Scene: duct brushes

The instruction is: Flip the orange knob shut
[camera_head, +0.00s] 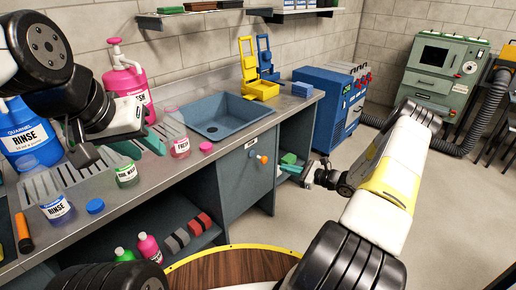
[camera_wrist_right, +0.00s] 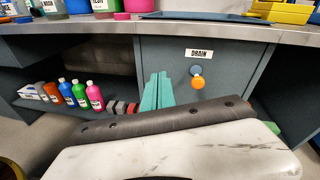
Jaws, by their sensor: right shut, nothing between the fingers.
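The orange knob (camera_head: 262,159) sits on the grey cabinet front below the sink, next to a small blue round part. In the right wrist view the orange knob (camera_wrist_right: 198,82) hangs just below a blue disc, under a DRAIN label (camera_wrist_right: 199,53). My right gripper (camera_head: 293,170) is to the right of the knob and apart from it. In the right wrist view its teal fingers (camera_wrist_right: 157,92) are together and empty, left of the knob in the picture. My left gripper (camera_head: 140,145) is over the counter, its teal fingers apart with nothing seen between them.
The counter (camera_head: 228,133) holds a blue sink (camera_head: 222,115), labelled jars and pink and blue bottles. An open shelf (camera_head: 178,215) with bottles and blocks lies left of the knob's cabinet. A blue cabinet (camera_head: 322,100) stands behind.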

